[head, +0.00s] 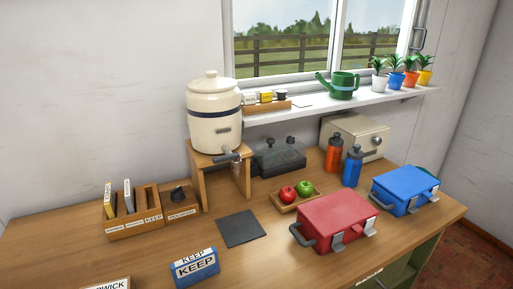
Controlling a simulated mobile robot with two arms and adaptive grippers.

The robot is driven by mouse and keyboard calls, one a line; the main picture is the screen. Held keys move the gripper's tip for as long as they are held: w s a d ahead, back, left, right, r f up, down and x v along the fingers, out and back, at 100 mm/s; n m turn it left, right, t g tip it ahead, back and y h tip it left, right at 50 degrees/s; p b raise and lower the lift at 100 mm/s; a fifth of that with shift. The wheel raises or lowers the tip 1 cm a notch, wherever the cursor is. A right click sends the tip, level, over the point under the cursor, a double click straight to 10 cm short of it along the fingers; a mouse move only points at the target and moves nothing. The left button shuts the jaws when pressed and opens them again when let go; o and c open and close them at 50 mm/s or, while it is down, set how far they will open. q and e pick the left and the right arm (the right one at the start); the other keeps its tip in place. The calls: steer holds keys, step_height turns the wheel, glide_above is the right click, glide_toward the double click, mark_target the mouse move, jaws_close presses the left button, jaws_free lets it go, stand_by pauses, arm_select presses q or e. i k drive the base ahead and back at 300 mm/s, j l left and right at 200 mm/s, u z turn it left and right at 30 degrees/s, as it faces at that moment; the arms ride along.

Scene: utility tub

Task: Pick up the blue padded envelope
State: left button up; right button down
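I cannot make out a clear blue padded envelope. A blue block-like item marked KEEP (195,267) stands near the front edge of the picture, with white labels on its top and front. I cannot tell whether it is an envelope or a box. Neither of my grippers is in view.
A dark mat (240,229) lies mid-table. A red case (337,218) and a blue case (404,190) stand at right. A fruit tray (283,208), a labelled wooden rack (133,229) and a dispenser on a wooden stand (196,175) are farther back.

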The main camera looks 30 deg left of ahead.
mark_target(187, 271)
steer(key=j+u, duration=0.15)
steer(key=u, duration=1.15)
